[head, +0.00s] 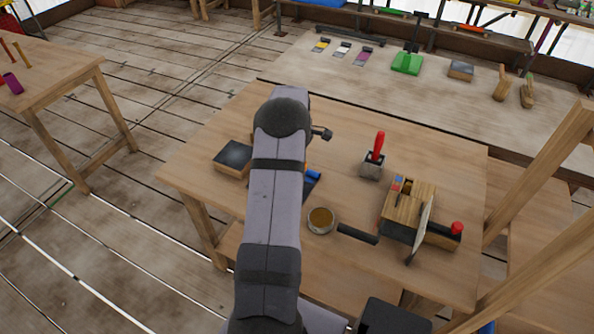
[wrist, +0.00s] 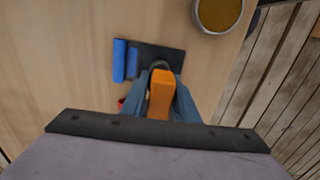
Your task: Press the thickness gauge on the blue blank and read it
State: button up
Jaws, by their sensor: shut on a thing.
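The thickness gauge is an orange body (wrist: 160,95) with a grey rounded end, held between the blue-grey fingers of my gripper (wrist: 160,80) in the wrist view. My gripper is shut on it. The blue blank (wrist: 119,60) lies at the left edge of a dark plate (wrist: 165,54), with a second, darker blue strip beside it on the plate. The gauge's grey end overlaps the dark plate, right of the blue; I cannot tell whether it touches. In the head view my arm hides the gripper and most of the gauge; some blue (head: 313,174) shows at the arm's right edge.
A round tin with brown contents (head: 320,221) stands close to the plate. A red-handled tool (head: 376,150) and a wooden block rack (head: 405,205) stand to the right. A dark block (head: 233,157) lies left of my arm. The table's front middle is partly hidden by my arm.

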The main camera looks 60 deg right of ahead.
jog(key=shift+a+f+b, duration=0.1)
jog(key=shift+f+b, duration=0.2)
jog(key=shift+f, duration=0.5)
dwell(1.2)
jog(key=shift+r, duration=0.1)
jog(key=shift+r+p, duration=1.8)
jog(key=shift+r, duration=0.7)
jog(key=shift+f, duration=0.2)
jog(key=shift+f+b, duration=1.45)
jog(key=shift+f, duration=0.7)
jog(key=o, duration=1.2)
